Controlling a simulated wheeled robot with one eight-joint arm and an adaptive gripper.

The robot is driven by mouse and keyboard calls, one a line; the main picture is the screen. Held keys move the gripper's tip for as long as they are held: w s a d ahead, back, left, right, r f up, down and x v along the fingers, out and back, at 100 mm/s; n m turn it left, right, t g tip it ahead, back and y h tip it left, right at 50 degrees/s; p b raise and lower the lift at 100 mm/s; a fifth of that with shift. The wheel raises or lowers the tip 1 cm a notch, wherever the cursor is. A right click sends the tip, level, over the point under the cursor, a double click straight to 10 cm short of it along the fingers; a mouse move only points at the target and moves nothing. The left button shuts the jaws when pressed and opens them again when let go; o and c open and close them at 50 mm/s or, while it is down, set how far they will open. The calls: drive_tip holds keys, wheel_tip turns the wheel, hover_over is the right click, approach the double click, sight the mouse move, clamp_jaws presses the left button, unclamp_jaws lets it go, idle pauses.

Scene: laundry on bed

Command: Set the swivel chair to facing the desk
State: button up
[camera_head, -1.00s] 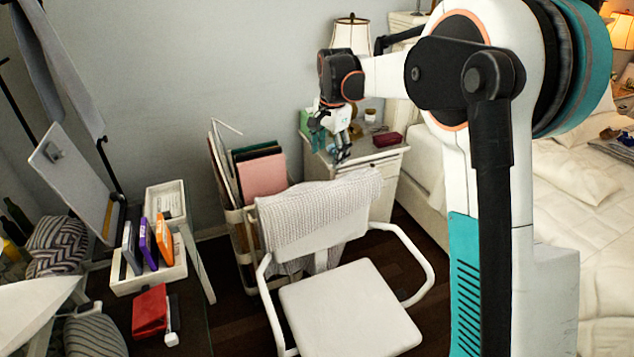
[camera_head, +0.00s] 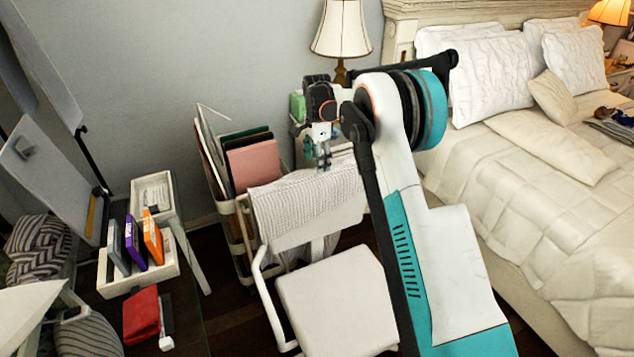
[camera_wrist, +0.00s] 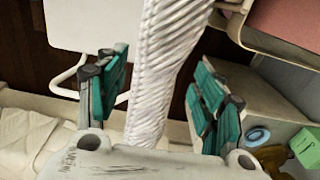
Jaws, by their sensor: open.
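The swivel chair (camera_head: 335,300) is white, with a knitted cloth (camera_head: 300,208) draped over its backrest. Its backrest is on the far side and its seat front points toward the camera, with the desk (camera_head: 190,315) to its left. My gripper (camera_head: 323,160) is open just above the top of the backrest, pointing down. In the wrist view, its two teal-padded fingers (camera_wrist: 162,92) are on either side of the draped cloth (camera_wrist: 165,60) along the backrest. I cannot tell whether they touch it. My arm hides the chair's right side.
The dark desk holds a white organizer (camera_head: 150,270) with upright cases and a red pouch (camera_head: 141,315). A rack of folders (camera_head: 252,160) stands behind the chair. A lamp (camera_head: 341,30) stands on the nightstand. The bed (camera_head: 560,230) fills the right side.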

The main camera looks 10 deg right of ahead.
sight(317, 178)
wheel_tip(317, 178, down, 9)
drive_tip(key=shift+f+b, duration=0.1)
drive_tip(key=shift+b, duration=1)
